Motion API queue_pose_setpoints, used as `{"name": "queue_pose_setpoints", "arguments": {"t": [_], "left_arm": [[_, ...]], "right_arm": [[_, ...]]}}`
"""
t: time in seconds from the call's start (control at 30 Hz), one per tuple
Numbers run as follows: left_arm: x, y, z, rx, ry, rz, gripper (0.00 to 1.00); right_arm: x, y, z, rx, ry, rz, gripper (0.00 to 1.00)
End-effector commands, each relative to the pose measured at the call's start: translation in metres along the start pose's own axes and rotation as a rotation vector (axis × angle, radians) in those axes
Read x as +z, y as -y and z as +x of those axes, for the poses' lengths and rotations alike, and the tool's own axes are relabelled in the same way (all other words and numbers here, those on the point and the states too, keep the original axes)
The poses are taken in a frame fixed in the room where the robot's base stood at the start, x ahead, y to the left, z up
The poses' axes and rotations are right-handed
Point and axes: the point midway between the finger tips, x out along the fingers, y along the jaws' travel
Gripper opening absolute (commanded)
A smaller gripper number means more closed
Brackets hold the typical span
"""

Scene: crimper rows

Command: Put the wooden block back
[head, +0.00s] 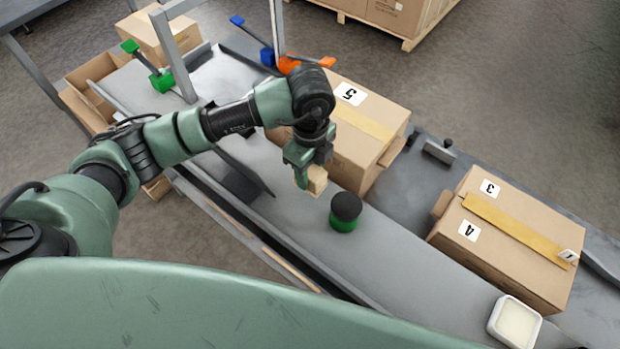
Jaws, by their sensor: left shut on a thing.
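The wooden block (317,180) is small, pale and squarish. My left gripper (306,177) is shut on it and holds it over the grey bench, beside the near side of the box marked 5. The gripper's fingers hide part of the block. A round green jar with a black top (345,212) stands just right of and below the block in the picture, apart from it. My right gripper is not in view.
The grey bench (400,262) carries the box marked 5 (372,125), the box marked 3 and 4 (520,245) and a white square dish (514,322). Green (160,78), blue (266,55) and orange (292,64) tools stand farther back. Bench between jar and dish is clear.

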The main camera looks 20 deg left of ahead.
Motion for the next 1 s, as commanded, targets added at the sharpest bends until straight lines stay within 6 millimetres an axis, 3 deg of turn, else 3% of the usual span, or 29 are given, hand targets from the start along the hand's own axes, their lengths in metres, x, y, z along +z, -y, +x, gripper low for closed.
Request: {"name": "queue_pose_setpoints", "arguments": {"t": [0.23,0.67,0.7,0.77,1.0], "left_arm": [[0.0,-0.001,0.035,0.003,0.0,0.0,0.07],[0.0,0.0,0.044,0.001,0.0,0.001,0.07],[0.0,0.0,0.043,0.001,0.0,0.001,0.45],[0.0,-0.001,0.043,0.001,0.0,0.001,0.62],[0.0,-0.001,0.043,0.001,0.0,0.001,0.62]], "right_arm": [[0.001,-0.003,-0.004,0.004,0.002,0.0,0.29],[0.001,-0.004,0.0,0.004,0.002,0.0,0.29],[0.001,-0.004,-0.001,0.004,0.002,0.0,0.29],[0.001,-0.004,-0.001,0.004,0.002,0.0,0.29],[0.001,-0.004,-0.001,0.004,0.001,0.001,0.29]]}}
